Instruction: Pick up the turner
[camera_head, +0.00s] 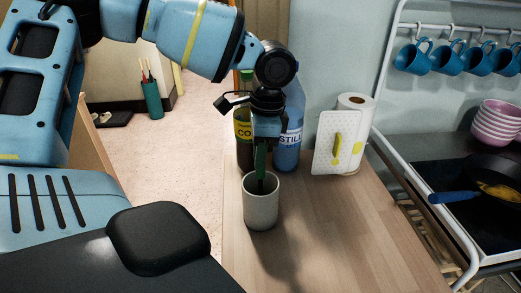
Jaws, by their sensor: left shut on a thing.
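The turner (261,160) shows as a narrow dark green upright piece between my left gripper and a pale grey cup (261,211). Its lower end goes down into the cup and is hidden there. My left gripper (265,139) points down above the cup and is shut on the top part of the turner. The fingers cover much of what they hold. My right gripper is out of view.
A blue bottle (288,150) and a dark bottle with a yellow label (243,133) stand close behind the gripper. A white paper roll (357,105) and dotted card (335,143) stand to the right. A stove with a pan (497,186) lies farther right. The wooden counter (330,225) in front is clear.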

